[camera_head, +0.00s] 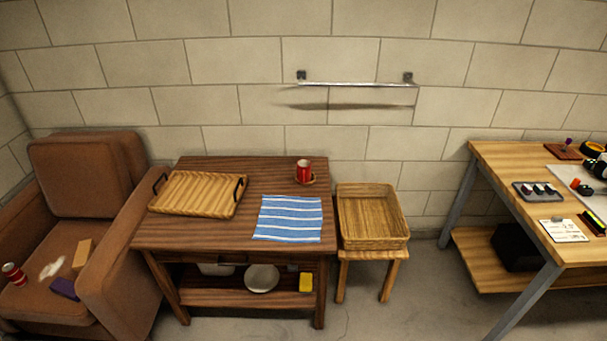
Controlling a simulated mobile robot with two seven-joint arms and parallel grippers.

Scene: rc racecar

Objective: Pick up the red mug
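A red mug (303,171) stands upright at the back right of the dark wooden table (200,235). It rests on a small brown coaster or saucer (313,180). Neither of my grippers shows in the head view, and nothing touches the mug.
A wooden tray with dark handles (197,194) and a blue striped cloth (288,218) lie on the table. A wicker basket (372,240) sits on a stool to its right. A brown armchair (85,175) stands left, a workbench (500,158) right. Floor between stool and workbench is clear.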

